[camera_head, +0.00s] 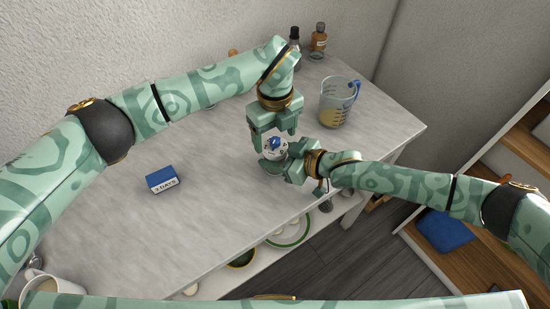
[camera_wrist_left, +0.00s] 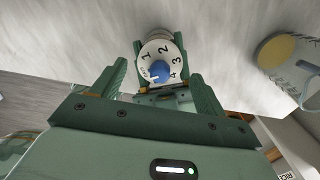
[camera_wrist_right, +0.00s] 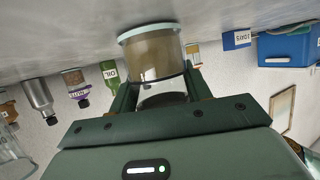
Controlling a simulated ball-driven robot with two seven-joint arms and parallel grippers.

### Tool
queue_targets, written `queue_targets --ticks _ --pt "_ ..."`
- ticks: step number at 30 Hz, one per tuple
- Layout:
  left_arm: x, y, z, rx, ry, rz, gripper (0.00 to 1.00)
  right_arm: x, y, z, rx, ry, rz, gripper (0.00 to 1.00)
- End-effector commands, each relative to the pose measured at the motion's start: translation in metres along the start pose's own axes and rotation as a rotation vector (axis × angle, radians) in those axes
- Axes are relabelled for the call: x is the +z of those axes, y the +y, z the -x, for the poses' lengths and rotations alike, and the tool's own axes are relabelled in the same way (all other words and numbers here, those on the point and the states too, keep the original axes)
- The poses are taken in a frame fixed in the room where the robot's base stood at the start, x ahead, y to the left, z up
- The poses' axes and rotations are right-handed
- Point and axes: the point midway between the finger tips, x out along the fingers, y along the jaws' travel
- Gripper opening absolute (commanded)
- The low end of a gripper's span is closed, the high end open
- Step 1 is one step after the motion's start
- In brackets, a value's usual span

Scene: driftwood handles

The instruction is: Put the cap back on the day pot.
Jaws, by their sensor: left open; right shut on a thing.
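In the left wrist view the cap (camera_wrist_left: 160,68) shows the numbers 1 to 4. My left gripper (camera_head: 274,138) is open, pointing down, with its fingers to either side of the cap. The day pot (camera_wrist_right: 155,55) is a clear jar with beige contents and a pale teal foot, standing on the table. My right gripper (camera_wrist_right: 158,85) is shut on the pot from the side. The cap lies over the pot's top; I cannot tell whether it is seated.
A measuring jug (camera_head: 340,102) with yellow contents stands behind and right of the pot. Bottles (camera_head: 318,40) stand at the back. A blue "3 DAYS" block (camera_head: 162,180) lies on the left of the table (camera_head: 110,225). A mug (camera_head: 50,285) is at lower left. The middle is clear.

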Motion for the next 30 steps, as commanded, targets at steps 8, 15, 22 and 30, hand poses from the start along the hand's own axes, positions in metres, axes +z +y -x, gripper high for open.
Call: queue_targets --ticks 8,15,22,30 --pt "-0.001 0.000 -0.024 -0.001 0.000 -0.001 0.73 0.000 0.000 0.000 0.000 0.000 0.000 0.00" --pt "0.000 0.000 -0.025 -0.001 -0.001 -0.001 0.73 0.000 0.000 0.000 0.000 0.000 0.000 0.00" --pt "0.000 0.000 -0.025 -0.001 -0.001 -0.001 0.29 0.000 0.000 0.000 0.000 0.000 0.000 0.00" --pt "0.000 0.000 -0.025 -0.001 -0.001 -0.001 0.78 0.000 0.000 0.000 0.000 0.000 0.000 0.00"
